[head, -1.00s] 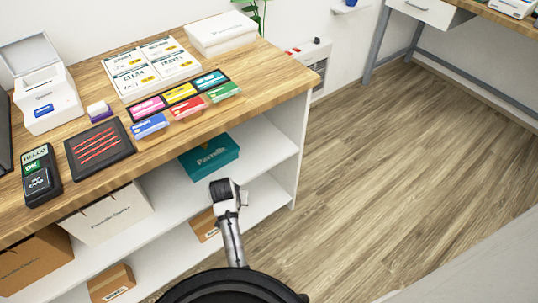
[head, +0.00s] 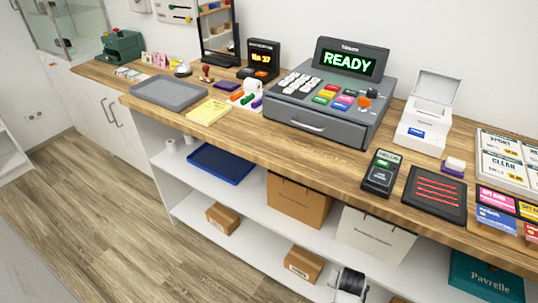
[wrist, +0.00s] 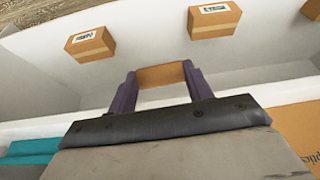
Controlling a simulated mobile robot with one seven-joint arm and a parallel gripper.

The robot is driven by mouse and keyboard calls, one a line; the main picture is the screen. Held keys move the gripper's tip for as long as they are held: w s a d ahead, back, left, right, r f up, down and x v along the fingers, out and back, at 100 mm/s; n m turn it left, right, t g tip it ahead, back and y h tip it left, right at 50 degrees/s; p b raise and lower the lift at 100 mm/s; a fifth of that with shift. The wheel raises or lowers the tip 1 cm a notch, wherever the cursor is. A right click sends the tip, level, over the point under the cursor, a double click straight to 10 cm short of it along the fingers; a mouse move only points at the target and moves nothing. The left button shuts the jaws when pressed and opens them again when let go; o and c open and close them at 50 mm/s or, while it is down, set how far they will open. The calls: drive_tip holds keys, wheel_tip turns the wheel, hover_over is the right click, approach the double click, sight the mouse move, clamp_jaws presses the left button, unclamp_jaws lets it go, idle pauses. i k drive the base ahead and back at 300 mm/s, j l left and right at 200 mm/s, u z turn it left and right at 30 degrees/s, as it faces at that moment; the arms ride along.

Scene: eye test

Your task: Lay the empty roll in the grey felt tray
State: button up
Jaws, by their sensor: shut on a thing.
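The empty roll (wrist: 162,75) is a short brown cardboard tube. In the wrist view it lies crosswise between the two dark purplish fingers of my gripper (wrist: 160,77), which is shut on its ends. The grey felt tray (head: 170,92) is a shallow rimmed tray on the counter at the left in the head view, and it looks empty. My arm's dark end shows at the bottom of the head view, in front of the shelves, far to the right of the tray and lower in the picture. The roll cannot be made out there.
A yellow pad (head: 208,111) lies just right of the tray. The cash register (head: 330,95) and card terminal (head: 381,172) stand farther right on the counter (head: 290,145). A blue tray (head: 221,163), bags and boxes sit on the shelves below. The floor at the left is clear.

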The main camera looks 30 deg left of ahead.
sight(168, 93)
drive_tip(key=i+u, duration=0.15)
drive_tip(key=u, duration=0.35)
drive_tip(key=i+u, duration=0.15)
drive_tip(key=u, duration=0.35)
